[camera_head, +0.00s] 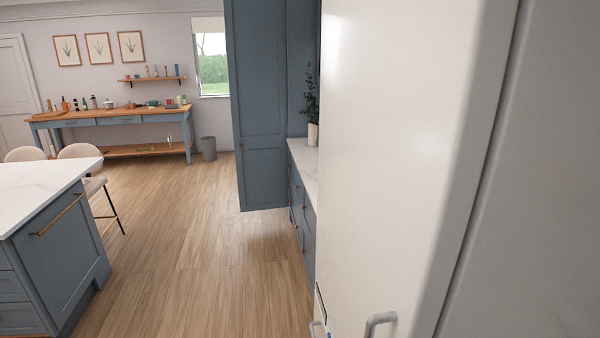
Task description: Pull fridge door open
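The white fridge (400,150) fills the right half of the head view, very close to me. A dark vertical seam runs down its front, with another pale panel (540,220) to the right of it. A grey handle (380,322) shows at the bottom edge, left of the seam, and is cut off by the frame. A second small grey handle-like piece (316,328) shows further left at the bottom. I cannot tell from this view whether the fridge door stands ajar. Neither of my grippers is in view.
A blue tall cabinet panel (265,110) and a low counter (304,165) with a vase (313,134) stand beyond the fridge. A marble-topped island (40,190) with stools is at the left. The wooden floor (205,250) between is clear.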

